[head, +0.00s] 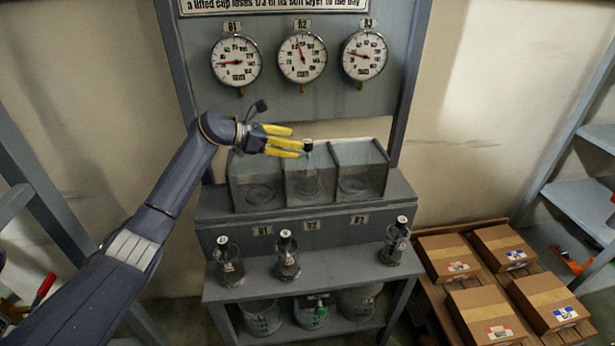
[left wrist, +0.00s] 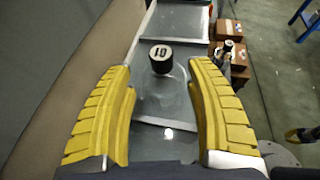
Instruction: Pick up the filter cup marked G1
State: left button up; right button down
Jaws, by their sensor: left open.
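A clear filter cup with a dark cap (head: 307,146) stands in the middle bay of the three-bay glass case. In the left wrist view its dark cap (left wrist: 160,58) carries a white marking, seen turned, that may read G1. My left gripper (head: 298,143) is at cap height, just left of the cap. Its yellow fingers (left wrist: 161,85) are spread and empty, with the cap ahead between their tips and apart from both. My right gripper is out of view.
The glass case (head: 258,207) has dividers close below my left gripper; its left and right bays look empty. Three dark-capped bottles (head: 287,262) stand on the lower shelf. Three gauges (head: 302,57) hang on the panel behind. Cardboard boxes (head: 485,315) sit at right.

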aim_at(308, 146)
pick_arm(q)
jog(key=shift+s+x, duration=0.2)
jog(key=shift+x, duration=2.75)
jog(key=shift+f, duration=0.15)
grip_shut()
